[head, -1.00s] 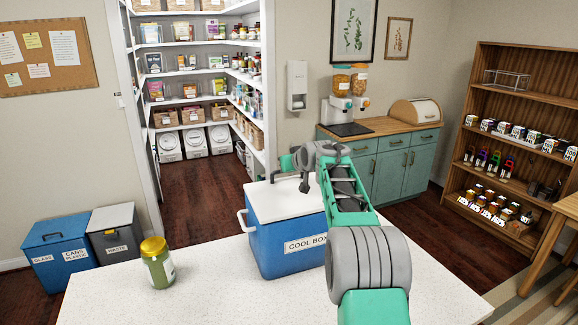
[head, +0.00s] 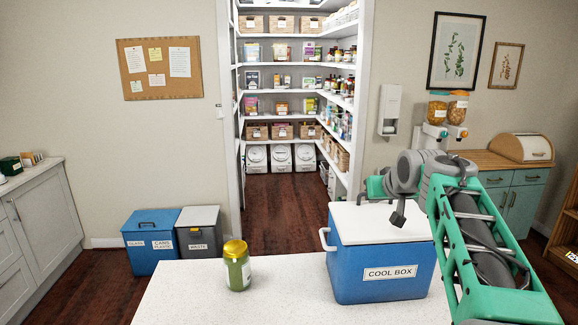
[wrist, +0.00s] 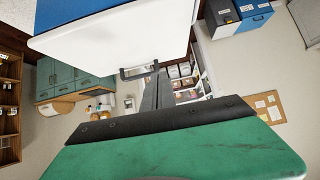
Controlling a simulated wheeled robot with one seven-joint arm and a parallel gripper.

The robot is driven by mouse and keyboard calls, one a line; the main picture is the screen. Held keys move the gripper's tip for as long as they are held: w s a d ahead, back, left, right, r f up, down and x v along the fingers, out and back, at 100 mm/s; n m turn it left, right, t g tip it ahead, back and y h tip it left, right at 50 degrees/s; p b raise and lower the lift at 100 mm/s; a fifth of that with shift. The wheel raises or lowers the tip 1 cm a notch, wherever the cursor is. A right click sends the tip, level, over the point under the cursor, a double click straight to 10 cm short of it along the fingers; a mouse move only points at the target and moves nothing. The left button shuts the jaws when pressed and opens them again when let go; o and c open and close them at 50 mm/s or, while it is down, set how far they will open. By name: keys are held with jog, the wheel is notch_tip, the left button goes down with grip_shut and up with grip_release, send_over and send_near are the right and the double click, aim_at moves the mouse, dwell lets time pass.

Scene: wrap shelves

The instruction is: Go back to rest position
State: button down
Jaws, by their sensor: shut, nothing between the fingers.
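My arm is at the right of the head view, with its wrist raised over the white lid of the blue cool box (head: 385,258). My gripper (head: 398,217) looks small and dark there, and its fingers are hard to make out. In the wrist view, the dark fingers of my gripper (wrist: 157,92) are pressed together with nothing between them. The white lid of the cool box (wrist: 120,45) shows beside them there, with a dark handle near the fingertips.
A green jar with a yellow lid (head: 237,267) stands on the white counter (head: 290,295), left of the cool box. Blue and grey bins (head: 150,240) stand on the floor beyond. The pantry doorway (head: 290,205) is open behind, with filled shelves.

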jog(key=s+a+f+g, duration=0.2)
jog(key=s+a+f, duration=0.2)
jog(key=s+f, duration=0.3)
jog(key=s+a+f+g, duration=0.2)
jog(key=s+f, duration=0.5)
jog(key=s, duration=0.6)
jog(key=s+a+f+g, duration=0.2)
jog(key=s+a+f, duration=0.3)
jog(key=s, duration=0.6)
notch_tip(320, 180, down, 2)
jog(key=shift+a+f+g, duration=0.15)
jog(key=shift+a+g, duration=0.15)
jog(key=shift+a, duration=0.05)
jog(key=shift+s, duration=0.1)
